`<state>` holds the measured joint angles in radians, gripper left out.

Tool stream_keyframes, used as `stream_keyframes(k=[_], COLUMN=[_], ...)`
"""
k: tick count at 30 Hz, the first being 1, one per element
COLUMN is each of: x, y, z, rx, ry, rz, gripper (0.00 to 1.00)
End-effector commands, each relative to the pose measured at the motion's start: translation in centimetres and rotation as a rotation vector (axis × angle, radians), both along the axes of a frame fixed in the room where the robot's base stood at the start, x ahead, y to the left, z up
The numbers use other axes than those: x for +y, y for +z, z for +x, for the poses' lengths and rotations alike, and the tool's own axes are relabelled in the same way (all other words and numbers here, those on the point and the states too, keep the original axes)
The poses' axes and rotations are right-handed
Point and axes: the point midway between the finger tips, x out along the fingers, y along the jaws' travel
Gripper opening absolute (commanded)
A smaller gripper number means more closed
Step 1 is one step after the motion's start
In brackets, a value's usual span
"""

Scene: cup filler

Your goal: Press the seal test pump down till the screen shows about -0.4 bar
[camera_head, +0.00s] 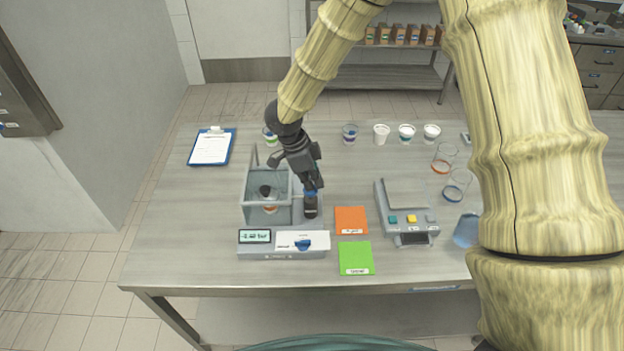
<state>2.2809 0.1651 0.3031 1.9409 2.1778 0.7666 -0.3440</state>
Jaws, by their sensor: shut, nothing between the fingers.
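My gripper (309,186) is shut and points down onto the dark top of the seal test pump (311,207). It appears to touch the pump, though the fingertips partly hide the contact. The pump stands at the right side of the clear test chamber (246,190), with a blue part showing near my fingertips. Inside the chamber is a cup with a dark top (268,196). The screen (254,236) on the grey base in front is lit pale green with dark digits, too small to read for certain. A white panel with a blue knob (303,244) sits beside it.
An orange card (351,220) and a green card (356,257) lie right of the pump. A weighing device (406,212) stands further right, near glass cups (444,157). Several cups (381,133) line the back. A clipboard (212,147) lies at the back left.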

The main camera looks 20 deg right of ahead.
Motion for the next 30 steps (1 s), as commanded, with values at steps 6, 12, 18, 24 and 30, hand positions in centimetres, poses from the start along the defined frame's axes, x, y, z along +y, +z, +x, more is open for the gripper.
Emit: stream_keyframes(k=[6, 12, 18, 24, 30], x=[0.0, 0.3, 1.1, 2.0, 2.5], y=[2.0, 3.3, 6.0, 9.1, 11.2], z=[0.0, 0.2, 0.4, 0.6, 0.8], rx=[-0.001, -0.004, -0.005, -0.004, -0.002], ry=[-0.001, -0.001, -0.002, -0.001, 0.0], rz=[0.002, 0.003, 0.002, 0.002, 0.0], gripper=[0.0, 0.0, 0.0, 0.0, 0.0])
